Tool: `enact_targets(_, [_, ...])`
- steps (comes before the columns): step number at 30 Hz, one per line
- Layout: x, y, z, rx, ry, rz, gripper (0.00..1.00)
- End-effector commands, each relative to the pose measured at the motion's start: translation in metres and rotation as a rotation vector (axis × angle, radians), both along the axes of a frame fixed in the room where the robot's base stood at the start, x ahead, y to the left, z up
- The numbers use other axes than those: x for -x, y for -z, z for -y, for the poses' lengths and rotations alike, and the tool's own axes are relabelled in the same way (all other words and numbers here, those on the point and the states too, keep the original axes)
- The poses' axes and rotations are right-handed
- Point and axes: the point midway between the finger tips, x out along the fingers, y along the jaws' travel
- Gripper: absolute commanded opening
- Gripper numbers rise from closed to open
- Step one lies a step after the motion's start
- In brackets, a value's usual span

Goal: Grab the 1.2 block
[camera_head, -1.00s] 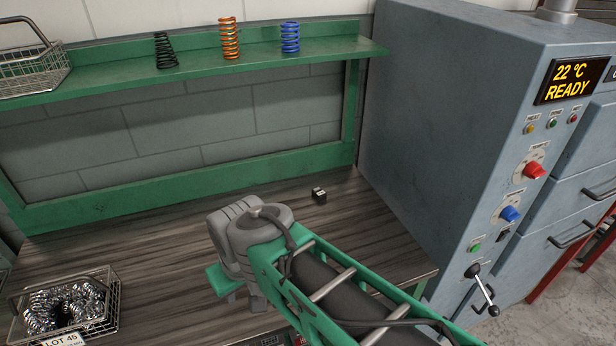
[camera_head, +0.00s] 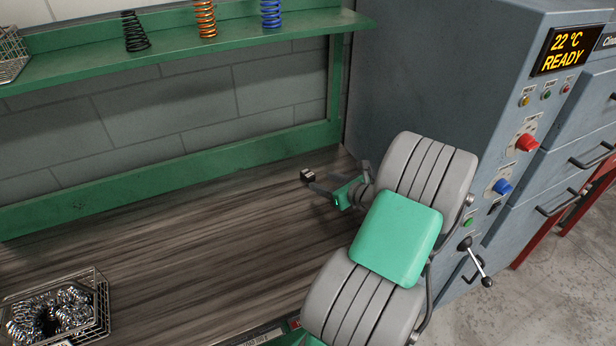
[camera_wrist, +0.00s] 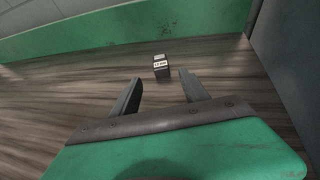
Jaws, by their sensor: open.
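A small dark block (camera_wrist: 161,67) with a pale printed label stands on the wooden bench top in the wrist view. The label seems to read 1.2, though it is small. In the head view the same block (camera_head: 307,175) is near the back right of the bench. My gripper (camera_wrist: 157,88) is open and empty, with its two dark fingers apart. The block is ahead of the fingertips, roughly centred between them, and no finger appears to touch it. In the head view my gripper (camera_head: 336,178) points left at the block.
The blue-grey machine (camera_head: 440,90) stands close on the right. A green shelf (camera_head: 180,54) with black, orange and blue springs hangs above the back. A wire basket (camera_head: 95,322) of metal coils is at the front left. The bench middle is clear.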

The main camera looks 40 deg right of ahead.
Motion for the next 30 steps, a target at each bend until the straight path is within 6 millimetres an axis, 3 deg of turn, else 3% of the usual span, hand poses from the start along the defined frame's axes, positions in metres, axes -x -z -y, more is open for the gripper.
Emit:
enact_targets(14, [-0.067,0.023,0.006,-0.010,0.004,0.003,0.53])
enact_targets(21, [-0.070,0.025,0.007,-0.009,0.006,0.003,0.53])
enact_targets(30, [-0.070,0.025,0.006,-0.009,0.005,0.002,0.29])
